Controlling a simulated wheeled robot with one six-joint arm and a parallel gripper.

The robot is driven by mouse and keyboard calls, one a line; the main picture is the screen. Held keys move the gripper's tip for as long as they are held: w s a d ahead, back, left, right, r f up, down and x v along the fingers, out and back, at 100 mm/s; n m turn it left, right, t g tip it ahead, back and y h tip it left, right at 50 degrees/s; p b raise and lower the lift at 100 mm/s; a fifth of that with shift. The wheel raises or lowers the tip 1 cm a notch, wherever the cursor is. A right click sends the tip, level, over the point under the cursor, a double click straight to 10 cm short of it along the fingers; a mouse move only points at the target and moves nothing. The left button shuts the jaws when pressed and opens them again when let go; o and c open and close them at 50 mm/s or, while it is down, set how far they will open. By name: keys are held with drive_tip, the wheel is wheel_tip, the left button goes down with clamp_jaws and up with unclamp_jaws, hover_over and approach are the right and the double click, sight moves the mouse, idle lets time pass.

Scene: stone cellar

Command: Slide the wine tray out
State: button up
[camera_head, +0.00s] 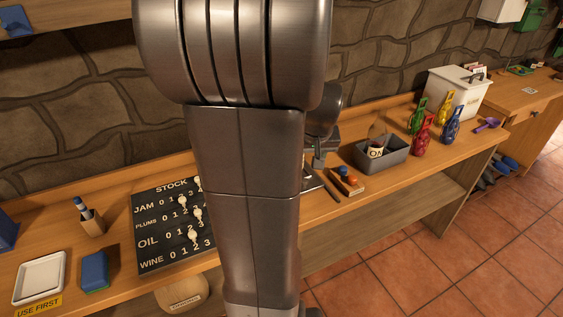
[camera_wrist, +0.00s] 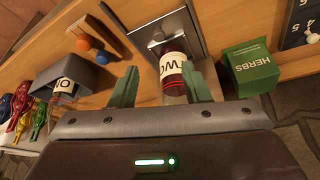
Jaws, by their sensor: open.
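In the wrist view, my gripper (camera_wrist: 160,69) is open, its two green fingers spread. A bottle or jar with a white label and red bands (camera_wrist: 173,72) shows between the fingers; its lettering is only partly readable, and I cannot tell whether the fingers touch it. Just beyond it is a grey metal tray-like plate (camera_wrist: 186,22) with dark edges, set on the wooden counter. I cannot tell for sure that this plate is the wine tray. In the head view my arm hides most of this spot.
A green HERBS box (camera_wrist: 248,66) stands close right of the fingers. A wooden block with orange and blue knobs (camera_wrist: 93,45) and a grey bin (camera_wrist: 75,78) are to the left. The STOCK board (camera_head: 172,224) lies on the counter (camera_head: 120,190). Coloured bottles (camera_head: 422,136) stand farther right.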

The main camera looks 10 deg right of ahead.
drive_tip(key=x, duration=1.3)
drive_tip(key=shift+w+d+f, duration=0.1)
drive_tip(key=shift+w+f, duration=0.1)
drive_tip(key=shift+f, duration=0.1)
drive_tip(key=shift+c, duration=0.4)
drive_tip(key=shift+s, duration=0.1)
clamp_jaws()
